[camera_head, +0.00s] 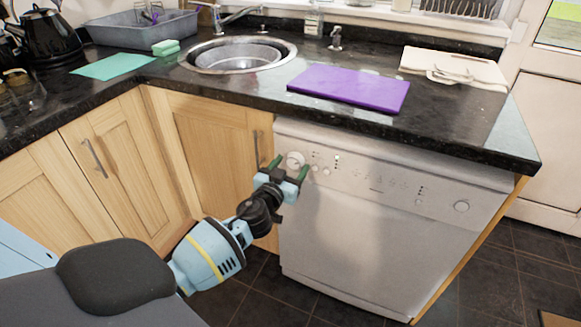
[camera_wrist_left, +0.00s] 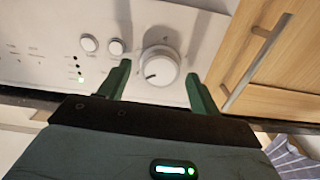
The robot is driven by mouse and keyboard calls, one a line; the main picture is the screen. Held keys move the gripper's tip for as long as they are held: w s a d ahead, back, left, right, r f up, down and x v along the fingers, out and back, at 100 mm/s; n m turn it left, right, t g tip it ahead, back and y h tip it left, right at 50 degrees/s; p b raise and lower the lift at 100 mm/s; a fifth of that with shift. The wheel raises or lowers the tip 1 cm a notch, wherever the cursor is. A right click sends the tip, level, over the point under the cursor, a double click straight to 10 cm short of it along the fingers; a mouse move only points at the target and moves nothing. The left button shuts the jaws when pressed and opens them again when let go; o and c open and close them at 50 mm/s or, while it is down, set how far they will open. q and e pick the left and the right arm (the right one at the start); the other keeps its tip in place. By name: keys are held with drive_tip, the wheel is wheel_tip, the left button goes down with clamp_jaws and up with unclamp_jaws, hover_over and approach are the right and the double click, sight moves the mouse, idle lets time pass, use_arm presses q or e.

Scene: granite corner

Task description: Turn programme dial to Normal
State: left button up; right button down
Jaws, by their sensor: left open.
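The programme dial (camera_head: 294,160) is a round white knob at the left end of the dishwasher's control panel. In the left wrist view the dial (camera_wrist_left: 160,66) shows a dark pointer line on its face and faint marks around it, too small to read. My left gripper (camera_head: 288,168) is open in front of the panel. In the left wrist view its green fingers (camera_wrist_left: 158,88) stand apart on either side of the dial, and I see no clear contact. The white dishwasher (camera_head: 370,230) is closed. My right gripper is not in view.
Two small round buttons (camera_wrist_left: 102,45) sit beside the dial. A cupboard handle (camera_head: 257,150) is close to my left gripper. The black worktop (camera_head: 440,125) overhangs the panel and carries a purple board (camera_head: 350,88) and a sink (camera_head: 240,53).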

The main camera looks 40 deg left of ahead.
use_arm(q)
drive_tip(key=shift+w, duration=0.15)
drive_tip(key=shift+c, duration=0.3)
drive_tip(key=c, duration=0.7)
drive_tip(key=shift+c, duration=1.1)
